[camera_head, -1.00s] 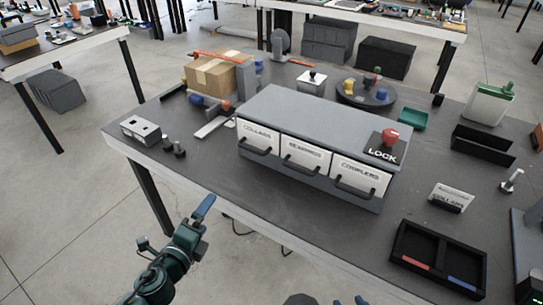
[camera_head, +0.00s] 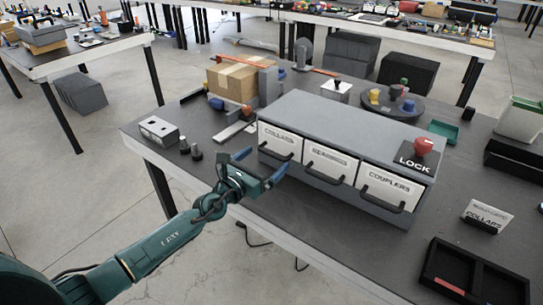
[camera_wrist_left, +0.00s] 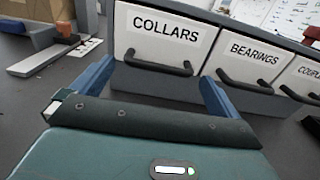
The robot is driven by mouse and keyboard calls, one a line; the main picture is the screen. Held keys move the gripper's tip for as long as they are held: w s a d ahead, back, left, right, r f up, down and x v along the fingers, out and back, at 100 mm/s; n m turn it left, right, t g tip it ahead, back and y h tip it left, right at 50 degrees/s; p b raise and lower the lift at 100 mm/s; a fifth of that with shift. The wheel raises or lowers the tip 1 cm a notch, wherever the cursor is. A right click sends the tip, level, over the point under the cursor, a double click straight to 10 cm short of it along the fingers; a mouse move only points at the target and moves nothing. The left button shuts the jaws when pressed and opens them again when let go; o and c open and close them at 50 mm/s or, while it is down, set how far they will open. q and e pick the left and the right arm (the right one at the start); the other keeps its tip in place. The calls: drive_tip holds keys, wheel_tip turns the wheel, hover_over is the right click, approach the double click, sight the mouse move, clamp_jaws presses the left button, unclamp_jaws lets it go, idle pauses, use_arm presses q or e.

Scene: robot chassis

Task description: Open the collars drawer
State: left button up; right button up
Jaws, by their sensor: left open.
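The grey drawer cabinet (camera_head: 350,125) stands on the dark table with its white drawer fronts facing me. The collars drawer (camera_head: 280,143) is the leftmost one and is closed; its label and dark bar handle (camera_wrist_left: 158,66) show clearly in the left wrist view. The bearings and couplers drawers are to its right, also closed. My left gripper (camera_head: 259,164) is open in front of the collars drawer. In the left wrist view its blue fingers (camera_wrist_left: 154,87) stand apart on either side of the handle, which they do not grip. My right gripper is out of view.
A red lock knob (camera_head: 423,147) sits on the cabinet's top right. A small grey box (camera_head: 158,131) and two dark pegs stand to the left. A cardboard box (camera_head: 232,81) is behind. A divided black tray (camera_head: 478,275) and a collars sign (camera_head: 486,216) are at right.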

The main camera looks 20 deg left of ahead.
sight(271, 155)
use_arm(q)
drive_tip(key=x, duration=0.2)
drive_tip(key=shift+w+d+f+b, duration=0.1)
drive_tip(key=shift+w+b, duration=0.2)
drive_tip(key=shift+w+d, duration=0.25)
drive_tip(key=shift+w, duration=0.35)
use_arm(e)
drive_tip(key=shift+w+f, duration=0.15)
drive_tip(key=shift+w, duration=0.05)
use_arm(q)
drive_tip(key=shift+c, duration=0.3)
drive_tip(key=c, duration=1)
drive_tip(key=p+v, duration=0.1)
drive_tip(key=v, duration=0.5)
drive_tip(key=shift+p, duration=0.4)
drive_tip(key=v, duration=0.7)
drive_tip(key=shift+s+a, duration=0.1)
drive_tip(key=shift+s, duration=0.15)
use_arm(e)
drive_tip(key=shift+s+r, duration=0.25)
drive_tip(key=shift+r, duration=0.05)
use_arm(q)
drive_tip(key=o, duration=1.1)
drive_tip(key=shift+c, duration=0.2)
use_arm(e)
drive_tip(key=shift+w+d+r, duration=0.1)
